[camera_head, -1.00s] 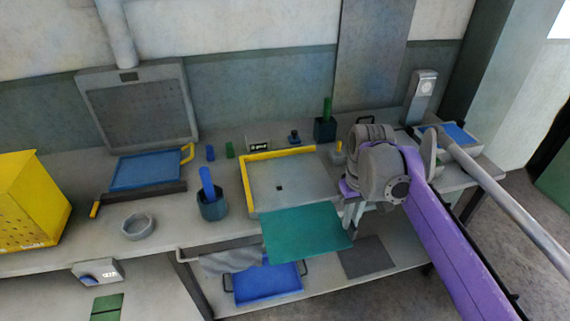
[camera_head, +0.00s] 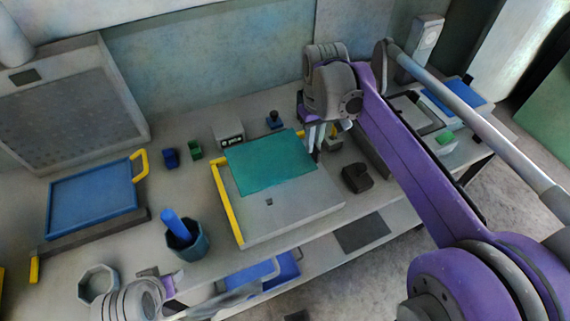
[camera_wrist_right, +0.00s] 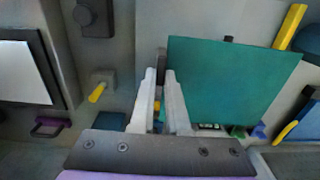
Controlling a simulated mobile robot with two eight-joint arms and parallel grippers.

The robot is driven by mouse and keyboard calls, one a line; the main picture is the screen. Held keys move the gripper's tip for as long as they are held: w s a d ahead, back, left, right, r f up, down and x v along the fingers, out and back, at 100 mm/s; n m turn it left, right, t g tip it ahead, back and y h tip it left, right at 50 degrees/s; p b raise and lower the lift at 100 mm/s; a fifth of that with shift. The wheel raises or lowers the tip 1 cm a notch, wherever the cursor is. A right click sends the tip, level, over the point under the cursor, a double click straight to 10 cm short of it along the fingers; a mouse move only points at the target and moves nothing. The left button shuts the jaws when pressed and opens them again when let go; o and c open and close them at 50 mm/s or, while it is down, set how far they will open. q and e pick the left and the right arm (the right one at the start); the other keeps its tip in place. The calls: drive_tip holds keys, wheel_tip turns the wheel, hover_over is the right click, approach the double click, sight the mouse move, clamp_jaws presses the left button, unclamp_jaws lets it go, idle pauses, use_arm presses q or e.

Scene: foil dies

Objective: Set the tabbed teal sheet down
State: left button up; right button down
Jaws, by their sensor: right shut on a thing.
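The teal sheet (camera_head: 268,163) is flat and thin. It lies over the back part of a grey board (camera_head: 290,212) with yellow strips (camera_head: 229,203) along its left and back edges. I cannot tell whether the sheet touches the board. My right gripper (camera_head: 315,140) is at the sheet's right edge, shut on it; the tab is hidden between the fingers. In the right wrist view the sheet (camera_wrist_right: 228,85) extends to the right from the gripper (camera_wrist_right: 160,80). My left gripper (camera_head: 172,294) is partly in view at the bottom left, empty-looking, its fingers unclear.
A blue tray (camera_head: 92,205) with a yellow handle stands left. A dark block (camera_head: 357,178) lies right of the board. A small labelled box (camera_head: 229,134) stands behind it.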

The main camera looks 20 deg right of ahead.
sight(314, 156)
use_arm(q)
drive_tip(key=shift+s+f, duration=0.15)
drive_tip(key=shift+s, duration=0.25)
use_arm(e)
drive_tip(key=f, duration=0.4)
drive_tip(key=shift+s+f, duration=0.25)
drive_tip(key=shift+s, duration=0.1)
use_arm(q)
drive_tip(key=shift+w+f, duration=0.1)
drive_tip(key=shift+f, duration=0.05)
use_arm(e)
drive_tip(key=shift+w+f, duration=0.15)
drive_tip(key=shift+f, duration=1.95)
use_arm(q)
drive_tip(key=shift+f+b, duration=0.2)
drive_tip(key=shift+b, duration=0.15)
use_arm(e)
drive_tip(key=shift+f, duration=0.2)
drive_tip(key=c, duration=0.9)
unclamp_jaws()
use_arm(q)
drive_tip(key=shift+r, duration=0.15)
use_arm(e)
drive_tip(key=shift+r, duration=0.2)
